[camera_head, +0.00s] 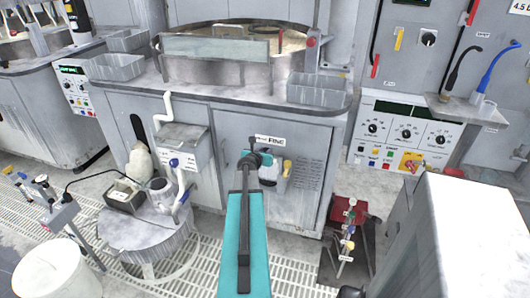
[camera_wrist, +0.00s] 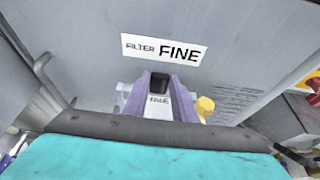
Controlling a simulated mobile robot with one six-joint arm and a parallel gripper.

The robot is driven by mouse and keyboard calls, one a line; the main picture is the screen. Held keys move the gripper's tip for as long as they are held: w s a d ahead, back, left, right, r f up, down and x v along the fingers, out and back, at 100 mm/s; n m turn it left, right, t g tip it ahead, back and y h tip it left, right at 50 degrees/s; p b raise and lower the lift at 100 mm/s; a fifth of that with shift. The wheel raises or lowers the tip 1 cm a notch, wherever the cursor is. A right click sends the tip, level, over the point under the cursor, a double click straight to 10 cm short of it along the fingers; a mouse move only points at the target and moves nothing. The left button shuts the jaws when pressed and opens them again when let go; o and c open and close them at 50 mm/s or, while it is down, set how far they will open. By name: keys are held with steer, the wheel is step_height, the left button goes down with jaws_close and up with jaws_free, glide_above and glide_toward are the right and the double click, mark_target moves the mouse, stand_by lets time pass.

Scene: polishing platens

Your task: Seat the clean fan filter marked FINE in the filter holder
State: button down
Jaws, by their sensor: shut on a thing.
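My gripper (camera_wrist: 159,90) points at the cabinet front in the wrist view, its two purple-grey fingers shut on a small pale piece (camera_wrist: 158,101) with dark lettering that seems to read FINE. I take this piece as the clean fan filter; a dark block shows at its far end. Just beyond is a pale fitting with a yellow knob (camera_wrist: 205,105), apparently the filter holder (camera_wrist: 232,106), below the FILTER FINE label (camera_wrist: 165,49). The holder also shows in the head view (camera_head: 270,172), partly behind my arm. I cannot tell whether the filter touches the holder or sits in it.
A round drum (camera_head: 150,232) with a jug stands at left. A red stand (camera_head: 345,212) and a white box (camera_head: 478,235) are at right.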

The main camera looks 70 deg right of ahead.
step_height(320, 180, down, 6)
steer(key=b, duration=0.4)
steer(key=shift+f+b, duration=0.2)
steer(key=shift+b, duration=0.2)
stand_by(2.8)
steer(key=c, duration=1.4)
jaws_free()
steer(key=shift+a, duration=0.1)
steer(key=p+v, duration=0.5)
steer(key=v, duration=0.8)
steer(key=shift+a+r, duration=0.15)
steer(key=shift+r, duration=0.1)
steer(key=shift+a+f, duration=0.1)
